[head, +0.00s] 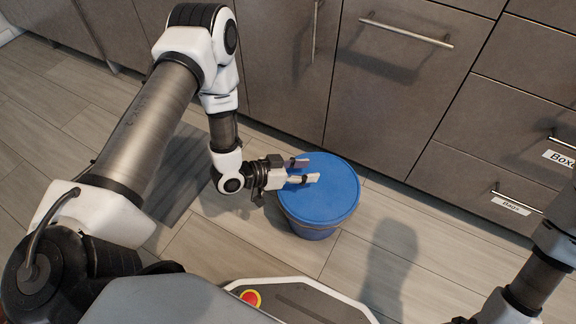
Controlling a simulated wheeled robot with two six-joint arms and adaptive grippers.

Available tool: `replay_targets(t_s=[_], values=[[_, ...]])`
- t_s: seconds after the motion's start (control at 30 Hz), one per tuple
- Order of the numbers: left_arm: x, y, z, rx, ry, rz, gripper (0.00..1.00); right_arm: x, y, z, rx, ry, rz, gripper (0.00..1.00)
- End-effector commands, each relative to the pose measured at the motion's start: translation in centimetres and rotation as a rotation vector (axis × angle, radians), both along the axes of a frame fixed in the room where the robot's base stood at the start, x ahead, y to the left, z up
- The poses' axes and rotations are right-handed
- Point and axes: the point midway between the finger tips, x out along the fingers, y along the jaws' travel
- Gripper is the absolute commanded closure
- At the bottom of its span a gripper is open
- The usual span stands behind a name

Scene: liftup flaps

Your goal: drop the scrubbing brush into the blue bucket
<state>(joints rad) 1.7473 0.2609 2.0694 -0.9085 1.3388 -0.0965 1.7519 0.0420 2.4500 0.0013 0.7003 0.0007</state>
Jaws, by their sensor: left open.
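The blue bucket (335,207) stands upright on the floor in front of the cabinets. Its top looks covered by a flat blue lid (338,192). My left gripper (311,170) is over the left part of the lid, its fingers open and pointing right, with nothing seen between them. I cannot tell whether the fingers touch the lid. The scrubbing brush is not seen in this view. My right arm shows at the lower right edge, but its gripper is out of view.
Grey-brown cabinets with a door (395,85) and drawers (478,188) stand close behind the bucket. Bar handles (405,32) stick out from their fronts. The wooden floor (400,240) right of the bucket is clear. My base is at the bottom.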

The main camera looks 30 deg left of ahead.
Motion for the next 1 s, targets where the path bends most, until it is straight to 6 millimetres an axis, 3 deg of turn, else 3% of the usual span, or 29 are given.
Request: replay_targets(t_s=[0.13, 0.33, 1.0], values=[[-2.6, 2.8, 1.5, -0.004, 0.002, 0.011, 0.53, 0.0, 0.0, 0.0, 0.000, 0.000, 0.000, 1.00], [-5.1, 5.0, 2.9, -0.001, 0.001, 0.006, 0.53, 0.0, 0.0, 0.0, 0.000, 0.000, 0.000, 1.00], [-5.9, 5.4, 3.5, 0.000, 0.002, -0.002, 0.53, 0.0, 0.0, 0.4, 0.000, 0.000, 0.000, 1.00]])
